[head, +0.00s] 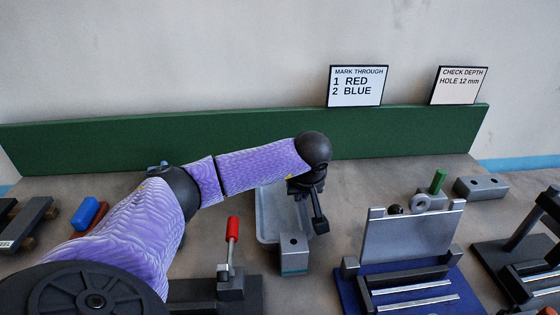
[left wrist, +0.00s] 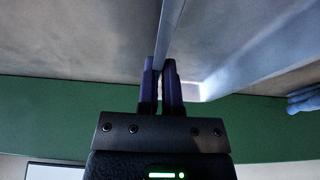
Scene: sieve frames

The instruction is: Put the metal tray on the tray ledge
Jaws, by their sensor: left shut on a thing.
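The metal tray (head: 278,211) is a shallow grey pan behind the middle of the bench in the head view. My left gripper (head: 315,210) is at its right side, and the hand hides part of that edge. In the left wrist view, my left gripper (left wrist: 160,75) has its two dark fingers shut on the thin wall of the metal tray (left wrist: 170,27). I cannot tell whether the tray rests on the bench or is slightly raised. I cannot pick out the tray ledge for certain. My right gripper is not in view.
A grey block (head: 294,247) stands at the tray's front edge. A red-handled clamp (head: 232,240) is front left. A blue-based fixture (head: 425,297) with an upright grey plate (head: 410,236) stands right. A green board (head: 110,145) closes off the back.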

